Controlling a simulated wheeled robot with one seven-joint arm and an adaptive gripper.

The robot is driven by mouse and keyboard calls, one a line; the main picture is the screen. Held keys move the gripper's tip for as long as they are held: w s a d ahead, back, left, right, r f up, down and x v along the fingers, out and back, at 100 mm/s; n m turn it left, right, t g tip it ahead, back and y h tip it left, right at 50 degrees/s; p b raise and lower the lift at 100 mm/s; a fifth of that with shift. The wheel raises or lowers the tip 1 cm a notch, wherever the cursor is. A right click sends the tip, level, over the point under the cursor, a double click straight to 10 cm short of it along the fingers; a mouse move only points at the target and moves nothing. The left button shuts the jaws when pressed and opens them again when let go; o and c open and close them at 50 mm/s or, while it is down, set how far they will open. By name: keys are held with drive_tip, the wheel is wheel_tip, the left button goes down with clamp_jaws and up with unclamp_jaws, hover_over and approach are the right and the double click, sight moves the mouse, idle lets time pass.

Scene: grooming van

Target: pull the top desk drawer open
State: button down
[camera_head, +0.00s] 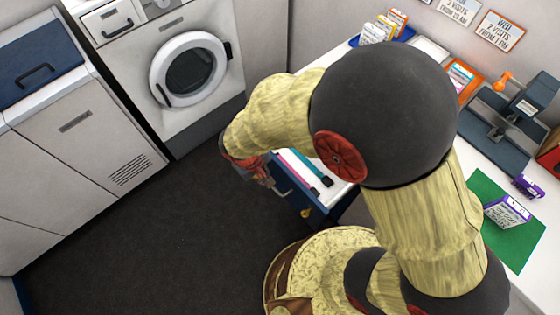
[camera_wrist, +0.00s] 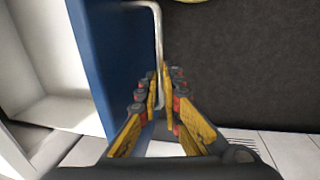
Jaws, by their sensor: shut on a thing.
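The top desk drawer (camera_head: 289,188) has a dark blue front and stands out from under the white desk top, so part of its inside shows. Several long items, pink and teal among them, lie in it. In the wrist view the blue drawer front (camera_wrist: 98,45) stands at the left, with its pale inside behind it. A light metal bar handle (camera_wrist: 158,28) runs along the front. My gripper (camera_wrist: 161,80) is shut around the handle. In the head view my gripper (camera_head: 262,180) is at the drawer front, and the handle is hidden there.
The white desk (camera_head: 530,265) holds a green mat (camera_head: 515,238), a purple-and-white box (camera_head: 508,211) and a dark stand (camera_head: 497,130). A washing machine (camera_head: 180,75) and white cabinets (camera_head: 75,150) line the other side. The dark floor (camera_head: 165,225) before the drawer is clear.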

drive_tip(key=shift+s+a+f, duration=0.1)
drive_tip(key=shift+s+a, duration=0.8)
drive_tip(key=shift+a, duration=0.25)
drive_tip(key=shift+s+a+f, duration=0.1)
drive_tip(key=shift+s+a, duration=0.75)
drive_tip(key=shift+a, duration=0.25)
drive_tip(key=c, duration=2.3)
unclamp_jaws()
drive_tip(key=shift+o, duration=0.5)
drive_tip(key=shift+r, duration=0.1)
drive_tip(key=shift+w, duration=0.1)
wheel_tip(320, 180, up, 12)
drive_tip(key=s+a, duration=0.1)
drive_tip(key=a, duration=0.1)
drive_tip(key=shift+s, duration=0.2)
